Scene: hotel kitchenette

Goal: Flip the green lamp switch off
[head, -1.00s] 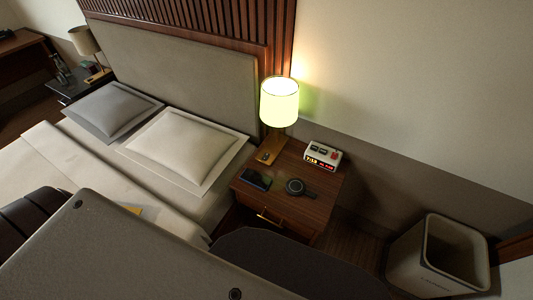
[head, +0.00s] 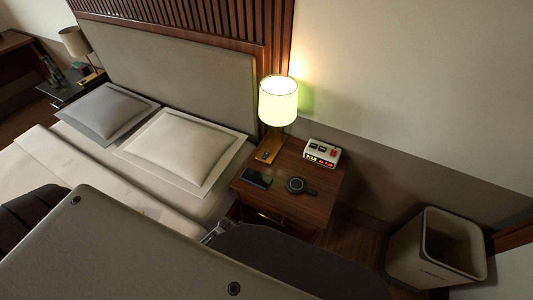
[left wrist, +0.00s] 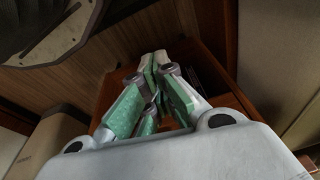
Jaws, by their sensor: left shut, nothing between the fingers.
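The lit lamp (head: 278,101) has a yellow-green glowing shade and stands on the bedside table at the headboard's right end. Its wooden base (head: 270,147) bears a small dark switch (head: 265,156); its colour and position are too small to tell. My left gripper (left wrist: 157,62) is shut and empty in the left wrist view, its green-padded fingers close together in front of brown wood. In the head view only a grey bit of it (head: 216,231) shows by the table's front left, below the tabletop and apart from the lamp. My right gripper is not in view.
On the bedside table (head: 322,200) lie a phone (head: 257,178), a round dark device with a handle (head: 296,186) and a red-lit clock (head: 322,153). A bin (head: 425,262) stands right, and the bed with pillows (head: 184,148) left. A second lamp (head: 75,42) is unlit.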

